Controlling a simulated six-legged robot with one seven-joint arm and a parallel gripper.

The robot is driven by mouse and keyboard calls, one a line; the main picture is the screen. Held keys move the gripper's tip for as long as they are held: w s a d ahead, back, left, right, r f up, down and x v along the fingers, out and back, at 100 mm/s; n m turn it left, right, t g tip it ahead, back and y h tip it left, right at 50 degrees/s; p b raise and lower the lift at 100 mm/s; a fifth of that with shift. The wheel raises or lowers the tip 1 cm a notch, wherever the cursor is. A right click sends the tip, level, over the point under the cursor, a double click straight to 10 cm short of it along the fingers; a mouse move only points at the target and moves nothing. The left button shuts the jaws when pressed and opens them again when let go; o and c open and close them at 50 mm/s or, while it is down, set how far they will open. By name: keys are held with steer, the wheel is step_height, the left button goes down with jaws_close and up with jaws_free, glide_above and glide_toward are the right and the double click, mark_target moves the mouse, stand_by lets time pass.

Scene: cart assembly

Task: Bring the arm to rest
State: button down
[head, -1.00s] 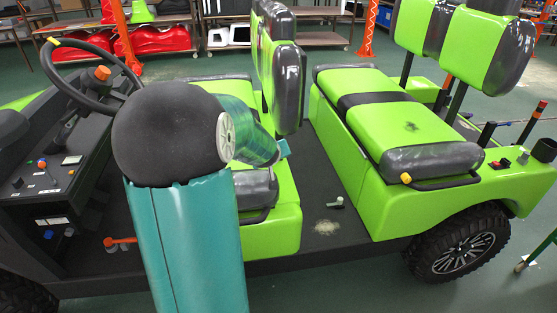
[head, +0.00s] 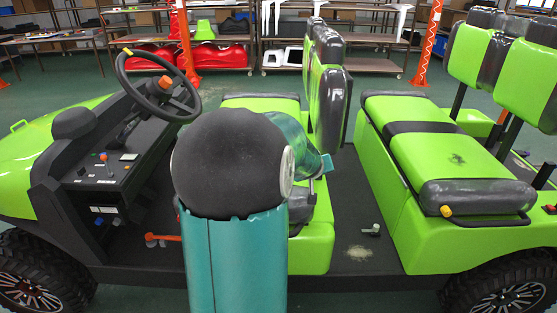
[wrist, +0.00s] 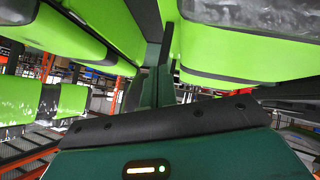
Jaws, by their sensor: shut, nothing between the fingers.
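My teal arm (head: 235,255) stands folded in front of the green cart in the head view, with its black rounded joint on top. A teal forearm part (head: 300,150) reaches behind that joint, beside the front seat.
The cart has a front seat (head: 262,101), a rear seat (head: 440,150), upright backrests (head: 327,85) and a steering wheel (head: 158,85). A small grey fitting (head: 371,230) lies on its dark floor. Shelves and orange posts (head: 428,45) stand behind, with open floor between.

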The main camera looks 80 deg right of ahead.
steer(key=w+a+r+n+t+y, duration=0.15)
steer(key=w+a, duration=0.25)
steer(key=w, duration=0.4)
steer(key=w+a+r+n+t, duration=0.1)
steer(key=w+a+r+t, duration=0.1)
steer(key=w+a, duration=0.45)
steer(key=w+a+r+n+t+y, duration=0.3)
steer(key=w+a, duration=1.2)
steer(key=a, duration=0.2)
steer(key=w+a+r+n+y, duration=0.1)
steer(key=a+n, duration=0.1)
steer(key=a, duration=0.7)
steer(key=w+a+r+n+y, duration=0.1)
steer(key=w+a+n+y, duration=0.1)
steer(key=a, duration=0.6)
steer(key=s+a+n+y, duration=0.1)
steer(key=s+a+n, duration=0.1)
steer(key=a, duration=0.6)
steer(key=s+a+n+y, duration=0.1)
steer(key=s+a, duration=0.3)
steer(key=a, duration=0.4)
steer(key=shift+f+n, duration=0.45)
steer(key=shift+d+y, duration=0.15)
steer(key=shift+y, duration=0.1)
